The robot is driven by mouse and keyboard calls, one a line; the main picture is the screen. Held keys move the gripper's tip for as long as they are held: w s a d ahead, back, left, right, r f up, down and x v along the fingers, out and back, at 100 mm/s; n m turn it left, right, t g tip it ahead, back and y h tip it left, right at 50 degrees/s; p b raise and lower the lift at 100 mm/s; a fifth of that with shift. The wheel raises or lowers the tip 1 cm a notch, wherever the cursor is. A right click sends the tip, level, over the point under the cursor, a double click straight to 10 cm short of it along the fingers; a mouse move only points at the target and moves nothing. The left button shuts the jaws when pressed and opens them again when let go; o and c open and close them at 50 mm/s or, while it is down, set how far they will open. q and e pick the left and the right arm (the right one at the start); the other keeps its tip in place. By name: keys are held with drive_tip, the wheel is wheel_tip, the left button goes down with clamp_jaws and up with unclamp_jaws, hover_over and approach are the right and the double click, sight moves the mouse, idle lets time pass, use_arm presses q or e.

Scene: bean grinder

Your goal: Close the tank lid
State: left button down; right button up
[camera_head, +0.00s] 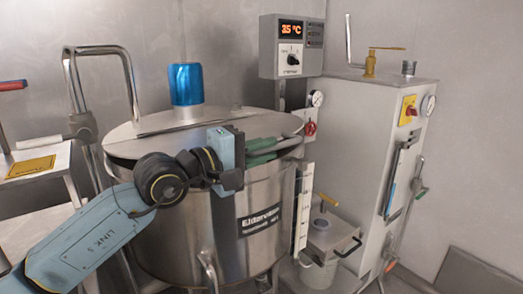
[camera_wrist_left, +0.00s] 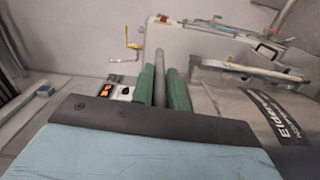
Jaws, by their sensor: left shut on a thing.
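The steel tank (camera_head: 190,235) stands in the middle of the head view, with a dark label on its front. Its lid (camera_head: 130,145) looks flat or nearly flat across the top; my arm hides part of its front edge, so I cannot tell if it is fully seated. My left gripper (camera_head: 275,148) is at the tank's right front rim. In the left wrist view, its green fingers (camera_wrist_left: 161,88) are closed around a grey bar (camera_wrist_left: 159,62), apparently the lid handle. My right gripper is not in view.
A blue cylinder (camera_head: 186,84) stands on the tank top. A control box (camera_head: 291,46) reading 35 °C is behind it. A grey cabinet (camera_head: 360,130) with valves is at the right. A bent metal pipe (camera_head: 133,88) rises at the left.

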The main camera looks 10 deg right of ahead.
use_arm(q)
drive_tip(key=shift+s+d+r, duration=0.1)
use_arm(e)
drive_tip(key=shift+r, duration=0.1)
use_arm(q)
drive_tip(key=c, duration=1.8)
unclamp_jaws()
drive_tip(key=o, duration=0.4)
drive_tip(key=shift+d, duration=0.15)
drive_tip(key=shift+c, duration=0.2)
drive_tip(key=shift+a, duration=0.3)
drive_tip(key=v, duration=1.3)
drive_tip(key=shift+p, duration=0.3)
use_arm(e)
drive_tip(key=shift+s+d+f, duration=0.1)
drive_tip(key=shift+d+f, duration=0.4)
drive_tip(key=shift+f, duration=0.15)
